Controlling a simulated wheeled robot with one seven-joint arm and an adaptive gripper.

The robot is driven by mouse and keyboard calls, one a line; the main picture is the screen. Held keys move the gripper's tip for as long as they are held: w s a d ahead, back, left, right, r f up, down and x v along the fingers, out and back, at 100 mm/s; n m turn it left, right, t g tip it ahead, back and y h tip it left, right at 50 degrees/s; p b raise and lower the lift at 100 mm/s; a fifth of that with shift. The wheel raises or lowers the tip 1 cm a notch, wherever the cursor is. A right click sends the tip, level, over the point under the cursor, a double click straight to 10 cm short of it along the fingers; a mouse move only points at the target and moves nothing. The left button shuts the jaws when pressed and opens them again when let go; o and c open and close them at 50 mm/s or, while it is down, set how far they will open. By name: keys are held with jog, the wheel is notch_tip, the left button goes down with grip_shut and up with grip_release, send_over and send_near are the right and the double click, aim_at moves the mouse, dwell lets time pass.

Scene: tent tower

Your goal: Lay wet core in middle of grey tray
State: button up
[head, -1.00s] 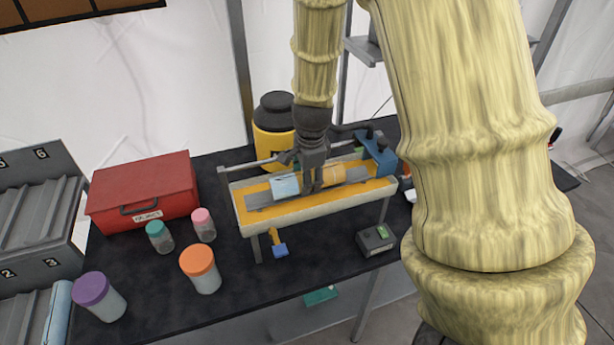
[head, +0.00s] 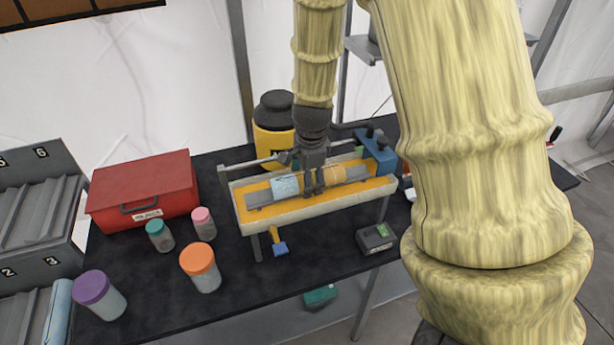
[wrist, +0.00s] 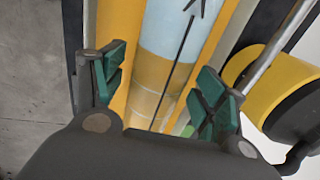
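The core (head: 285,186), pale blue on its left part and tan on its right part, lies lengthwise on the narrow grey tray (head: 356,174) in the yellow-topped bench rig. In the wrist view the core (wrist: 178,32) carries a black line with an arrow. My gripper (head: 313,190) is over the core near its middle. In the wrist view its green-padded fingers (wrist: 162,90) stand apart on either side of the core, with gaps visible. Part of the core is hidden behind the fingers in the head view.
The rig has a pale frame, a rail and a blue block (head: 377,155). A yellow drum (head: 272,144) stands behind it. A red case (head: 145,190) and several lidded jars stand left. A grey rack (head: 40,222) at far left holds another pale blue cylinder (head: 57,312).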

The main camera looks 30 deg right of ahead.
dwell(0.3)
notch_tip(320, 180, up, 12)
jog(key=s, duration=0.2)
jog(key=shift+a, duration=0.2)
jog(key=shift+f, duration=0.15)
dwell(0.7)
